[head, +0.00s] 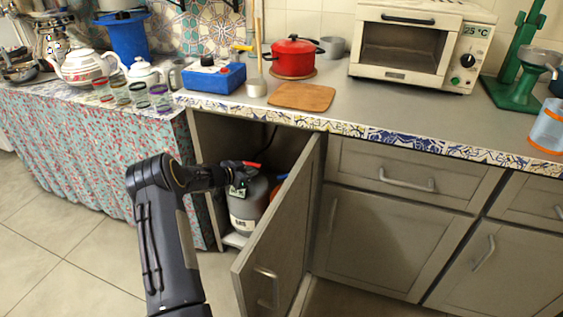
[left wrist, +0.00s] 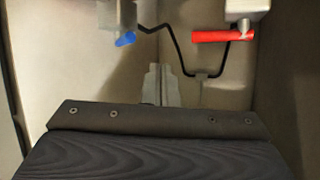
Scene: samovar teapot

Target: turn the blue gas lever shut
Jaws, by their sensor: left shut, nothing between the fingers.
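The small blue gas lever (left wrist: 125,39) shows near the top of the left wrist view, on a grey valve fitting. A longer red lever (left wrist: 222,37) is to its right and also shows in the head view (head: 253,165). A grey gas cylinder (head: 243,222) stands in the open cabinet. My left gripper (head: 240,180) is inside the cabinet opening, in front of the cylinder's top. Its closed fingers (left wrist: 160,85) are empty and appear apart from the blue lever. The blue lever is not discernible in the head view. My right gripper is out of view.
The open cabinet door (head: 275,235) stands just right of my left arm. A black hose (left wrist: 180,50) runs between the levers. The counter (head: 350,108) is above; the floor at left is clear.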

